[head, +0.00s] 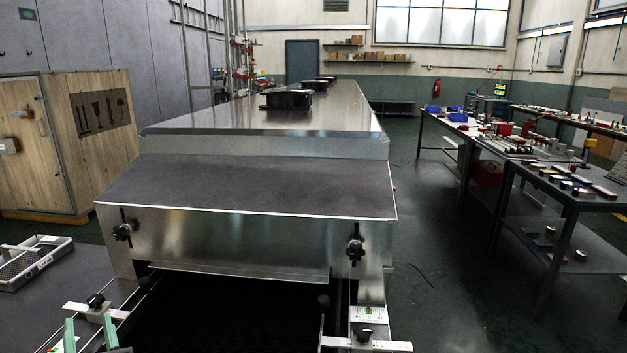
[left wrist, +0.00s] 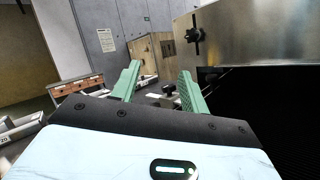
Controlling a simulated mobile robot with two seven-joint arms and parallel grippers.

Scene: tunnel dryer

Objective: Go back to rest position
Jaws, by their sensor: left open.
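The dryer's metal front panel (left wrist: 250,35) shows at the right of that view. My right gripper is in neither view.
A metal tray (head: 35,262) lies on a grey surface at the left. A wooden crate (head: 75,175) stands behind it. Tables (head: 570,190) with many small parts stand at the right. Green floor (head: 440,250) between them and the dryer is mostly clear.

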